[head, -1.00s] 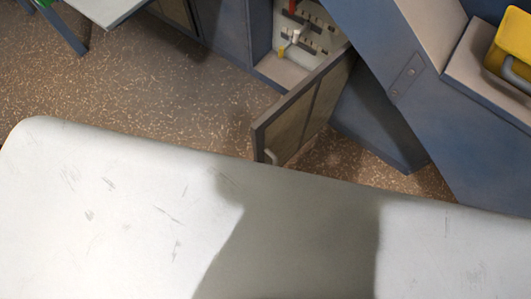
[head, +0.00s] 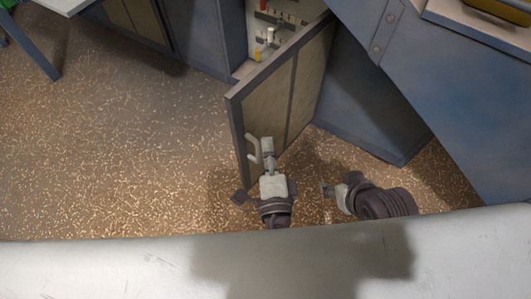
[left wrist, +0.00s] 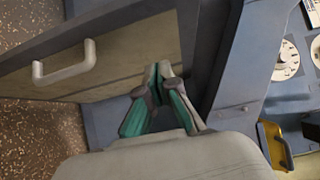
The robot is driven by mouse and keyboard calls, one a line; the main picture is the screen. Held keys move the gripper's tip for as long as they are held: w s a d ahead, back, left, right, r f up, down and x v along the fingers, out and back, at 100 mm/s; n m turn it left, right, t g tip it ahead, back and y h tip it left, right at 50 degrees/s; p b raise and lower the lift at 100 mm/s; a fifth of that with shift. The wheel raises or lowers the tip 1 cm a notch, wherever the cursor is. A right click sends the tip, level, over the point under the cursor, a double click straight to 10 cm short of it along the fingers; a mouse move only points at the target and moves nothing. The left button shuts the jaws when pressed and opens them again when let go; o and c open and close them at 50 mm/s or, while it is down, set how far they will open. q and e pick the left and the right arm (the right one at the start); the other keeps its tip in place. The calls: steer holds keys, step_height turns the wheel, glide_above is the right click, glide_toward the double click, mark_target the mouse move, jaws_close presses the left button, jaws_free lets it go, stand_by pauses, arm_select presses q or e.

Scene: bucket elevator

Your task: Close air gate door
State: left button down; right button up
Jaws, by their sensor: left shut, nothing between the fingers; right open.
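The air gate door (head: 266,100) stands open in the head view, swung out from the blue cabinet, with a framed tan panel. Its pale handle (head: 251,147) is near the free edge; it also shows at upper left in the left wrist view (left wrist: 65,62). My left gripper (head: 267,143) is shut and empty, close to the door just right of the handle. In the left wrist view its closed fingertips (left wrist: 158,72) overlap the door panel; I cannot tell whether they touch it. My right gripper (head: 326,188) is open and empty, right of the door above the floor.
The cabinet interior (head: 277,25) shows pegs and a yellow-handled part. A blue slanted housing (head: 440,100) stands on the right. Speckled floor (head: 120,150) is clear left of the door. White dials (left wrist: 287,60) and a yellow object (left wrist: 274,143) show in the left wrist view.

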arm_select(q)
glide_toward(251, 104)
steer(key=w+d, duration=0.3)
steer(key=w+a, duration=0.2)
steer(key=shift+w+a+r, duration=0.1)
steer(key=shift+w+a, duration=0.15)
steer(key=shift+a, duration=0.05)
steer(key=shift+w+a, duration=0.3)
